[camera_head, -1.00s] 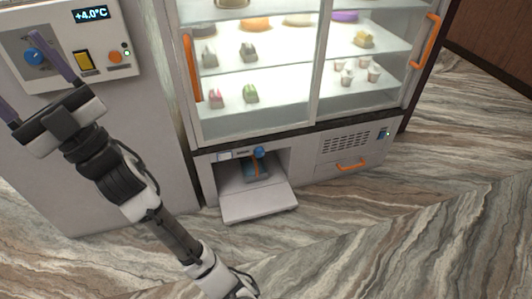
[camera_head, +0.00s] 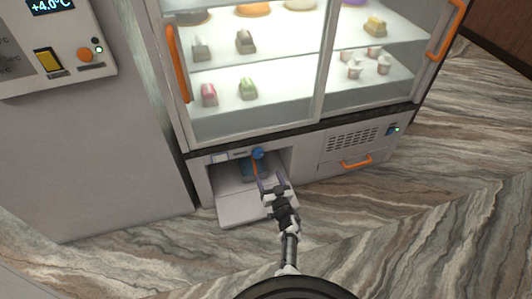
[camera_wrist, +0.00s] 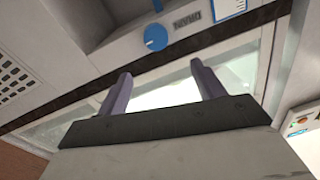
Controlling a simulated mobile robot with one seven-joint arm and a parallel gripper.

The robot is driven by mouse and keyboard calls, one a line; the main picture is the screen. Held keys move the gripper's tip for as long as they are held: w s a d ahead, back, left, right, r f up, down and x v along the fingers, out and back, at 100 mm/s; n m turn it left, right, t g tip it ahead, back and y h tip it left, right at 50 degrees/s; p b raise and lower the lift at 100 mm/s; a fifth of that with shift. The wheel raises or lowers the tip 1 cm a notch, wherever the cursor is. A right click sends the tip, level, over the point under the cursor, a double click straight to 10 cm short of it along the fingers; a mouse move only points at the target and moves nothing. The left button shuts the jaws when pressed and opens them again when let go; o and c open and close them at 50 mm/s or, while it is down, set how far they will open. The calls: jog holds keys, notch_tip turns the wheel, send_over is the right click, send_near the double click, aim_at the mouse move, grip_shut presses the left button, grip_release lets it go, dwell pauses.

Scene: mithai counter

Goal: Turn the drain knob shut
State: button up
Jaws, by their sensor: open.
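The blue round drain knob (camera_head: 258,153) sits at the top of the open bay under the display case. In the wrist view the knob (camera_wrist: 155,37) shows a light pointer mark, next to a small dark printed label (camera_wrist: 187,20). My gripper (camera_head: 272,181) is open and empty in front of the bay, a little below and right of the knob. In the wrist view my two purple fingers (camera_wrist: 160,70) point toward the knob, apart from it, with the knob just beyond their tips.
A flap (camera_head: 240,210) hangs open below the bay. Inside the bay is a blue item with an orange part (camera_head: 250,168). A vent grille, an orange handle (camera_head: 356,162) and a blue switch (camera_head: 392,131) are to the right. A grey control cabinet (camera_head: 100,150) stands left. The marble floor is clear.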

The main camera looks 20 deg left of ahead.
aim_at(259, 156)
jog(key=b+x, duration=0.3)
jog(key=f+b+x, duration=0.1)
jog(key=b+x, duration=0.2)
jog(key=x, duration=0.1)
jog(key=f+b+x, duration=0.1)
jog(key=b+x, duration=0.3)
jog(key=shift+w, duration=0.25)
jog(key=shift+b+x, duration=0.4)
jog(key=shift+x, duration=0.45)
jog(key=shift+r, duration=0.2)
jog(key=c, duration=1)
